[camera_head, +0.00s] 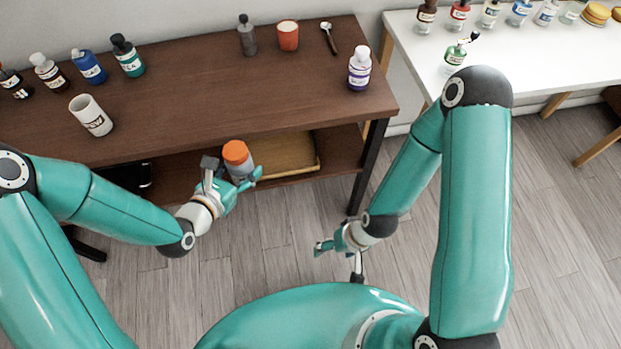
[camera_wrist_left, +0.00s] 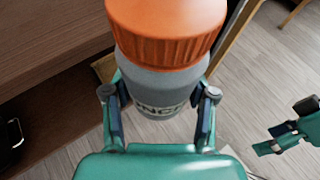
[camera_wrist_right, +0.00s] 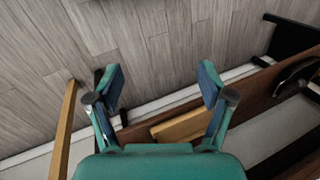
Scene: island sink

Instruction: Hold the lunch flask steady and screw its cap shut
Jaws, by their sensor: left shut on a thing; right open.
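The lunch flask (camera_head: 242,170) is grey with lettering on its side and is held in the air in front of the dark table. Its orange cap (camera_head: 236,152) sits on its top; I cannot tell how tightly. In the left wrist view the flask body (camera_wrist_left: 160,92) is between the fingers, below the cap (camera_wrist_left: 165,30). My left gripper (camera_head: 243,184) is shut on the flask body. My right gripper (camera_head: 322,247) is open and empty, to the right of and lower in the picture than the flask. In the right wrist view its fingers (camera_wrist_right: 160,88) are wide apart with nothing between them.
The dark wooden table (camera_head: 200,80) carries several bottles, a white mug (camera_head: 91,115), an orange cup (camera_head: 288,36) and a spoon (camera_head: 329,38). A yellowish tray (camera_head: 285,155) lies on its lower shelf. A white table (camera_head: 520,60) stands right. Floor between my grippers is clear.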

